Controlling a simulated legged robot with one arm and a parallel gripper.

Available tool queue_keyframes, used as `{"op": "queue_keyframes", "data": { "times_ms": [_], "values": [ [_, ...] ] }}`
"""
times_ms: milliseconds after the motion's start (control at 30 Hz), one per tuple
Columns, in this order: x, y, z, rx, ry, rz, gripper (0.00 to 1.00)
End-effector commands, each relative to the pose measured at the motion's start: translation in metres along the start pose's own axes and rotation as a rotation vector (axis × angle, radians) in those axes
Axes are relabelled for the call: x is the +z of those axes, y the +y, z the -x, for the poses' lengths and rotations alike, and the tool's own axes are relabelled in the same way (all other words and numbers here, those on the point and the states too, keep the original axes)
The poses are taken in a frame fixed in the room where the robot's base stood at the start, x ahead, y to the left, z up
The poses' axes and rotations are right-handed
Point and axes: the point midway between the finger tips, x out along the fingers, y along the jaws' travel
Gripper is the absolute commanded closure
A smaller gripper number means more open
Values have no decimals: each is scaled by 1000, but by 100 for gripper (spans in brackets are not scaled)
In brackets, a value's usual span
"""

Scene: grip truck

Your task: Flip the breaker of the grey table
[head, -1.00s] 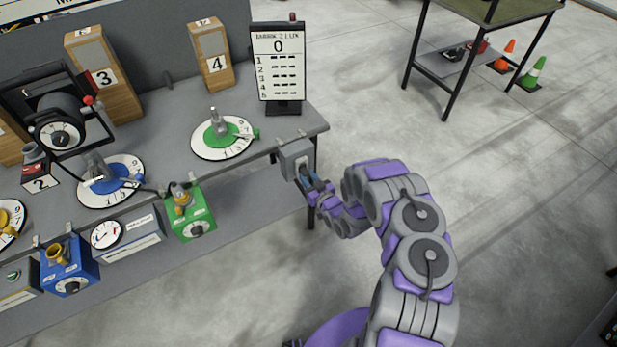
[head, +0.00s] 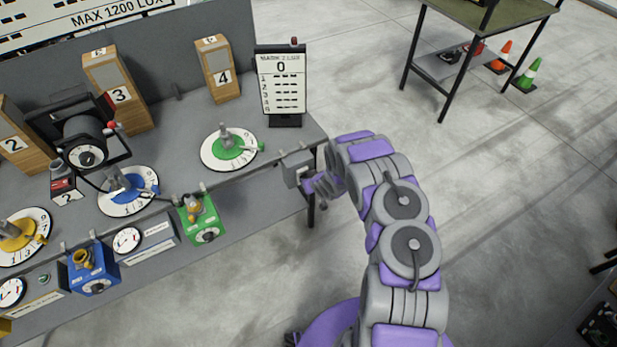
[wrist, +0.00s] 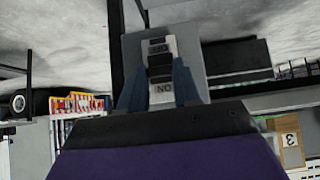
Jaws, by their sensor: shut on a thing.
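The grey table (head: 185,125) is at the left in the head view. The breaker (head: 297,163) is a small grey box on its right front corner. In the wrist view the breaker (wrist: 194,48) has a pale faceplate with a black switch (wrist: 160,66) between an OFF label and an ON label; the lettering appears inverted. My gripper (head: 312,184) is at the front of the breaker. In the wrist view the bluish fingers of my gripper (wrist: 158,88) stand either side of the faceplate's middle, shut on the switch. The exact finger contact is partly hidden.
The table holds a green dial (head: 228,150), a blue dial (head: 128,192), a scoreboard (head: 282,85) and numbered wooden blocks. A dark table (head: 480,25) stands at the back right.

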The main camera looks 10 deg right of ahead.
Motion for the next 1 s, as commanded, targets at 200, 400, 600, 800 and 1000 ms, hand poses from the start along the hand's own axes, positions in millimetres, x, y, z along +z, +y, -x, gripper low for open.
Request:
{"op": "queue_keyframes", "data": {
  "times_ms": [200,400,600,800,1000],
  "values": [
    [-11,1,5,1,-74,-3,99],
    [-14,2,5,2,-128,-1,99],
    [-15,2,4,2,-163,-2,99],
    [-16,1,2,1,-178,0,98],
    [-15,1,2,1,-181,0,98]
  ]
}}
